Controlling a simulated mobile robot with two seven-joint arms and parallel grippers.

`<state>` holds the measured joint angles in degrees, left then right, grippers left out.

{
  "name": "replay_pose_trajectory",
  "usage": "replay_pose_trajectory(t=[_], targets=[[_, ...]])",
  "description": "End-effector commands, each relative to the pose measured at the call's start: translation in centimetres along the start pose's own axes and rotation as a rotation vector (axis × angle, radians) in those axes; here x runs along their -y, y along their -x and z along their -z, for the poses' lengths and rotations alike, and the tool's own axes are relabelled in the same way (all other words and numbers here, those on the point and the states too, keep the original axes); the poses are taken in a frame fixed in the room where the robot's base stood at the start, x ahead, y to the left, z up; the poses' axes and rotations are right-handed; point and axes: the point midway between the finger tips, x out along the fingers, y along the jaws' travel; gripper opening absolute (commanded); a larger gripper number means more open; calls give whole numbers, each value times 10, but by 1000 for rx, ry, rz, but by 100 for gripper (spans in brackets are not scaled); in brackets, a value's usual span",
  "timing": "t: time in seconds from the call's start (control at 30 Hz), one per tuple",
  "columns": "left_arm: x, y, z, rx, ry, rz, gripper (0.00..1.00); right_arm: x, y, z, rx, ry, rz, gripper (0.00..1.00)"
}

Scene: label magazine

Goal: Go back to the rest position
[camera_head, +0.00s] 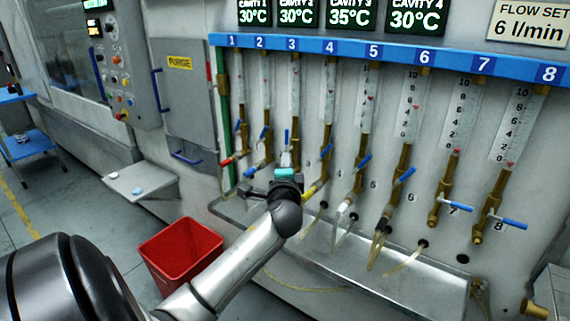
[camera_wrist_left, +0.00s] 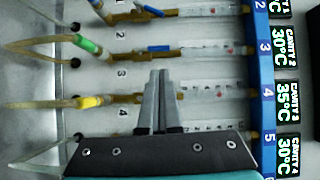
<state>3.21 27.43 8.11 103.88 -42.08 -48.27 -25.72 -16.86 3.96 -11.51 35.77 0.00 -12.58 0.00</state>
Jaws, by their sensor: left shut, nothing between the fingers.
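My left gripper (camera_head: 286,160) is in front of the row of flow tubes, near the lower end of tube 3 in the head view. In the left wrist view its two fingers (camera_wrist_left: 160,74) are together, with nothing between them. They overlap the lines of tubes 3 and 4 in that picture; whether they touch anything there cannot be told. My right gripper is not in view. The numbered flow meter panel (camera_head: 400,62) has brass valves with blue levers, such as the lever of tube 8 (camera_head: 508,222).
Hoses with a green sleeve (camera_wrist_left: 88,44) and a yellow sleeve (camera_wrist_left: 90,102) run close by the gripper. A metal drip tray (camera_head: 420,285) juts out below the valves. A red bin (camera_head: 180,248) stands on the floor beside my left arm. A control cabinet (camera_head: 118,60) is at left.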

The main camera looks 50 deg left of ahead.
Motion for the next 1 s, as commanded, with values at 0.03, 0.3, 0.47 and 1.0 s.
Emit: replay_pose_trajectory(t=[0.03, 0.3, 0.47, 1.0], targets=[[0, 5, 0, 0, 0, -1, 0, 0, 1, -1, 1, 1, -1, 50], [0, 15, -1, 1, 1, 1, 0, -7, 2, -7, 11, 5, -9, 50], [-1, 15, 0, 1, 1, -1, 0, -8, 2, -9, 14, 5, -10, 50], [-300, 93, 10, -81, 133, -610, 0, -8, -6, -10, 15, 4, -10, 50]])
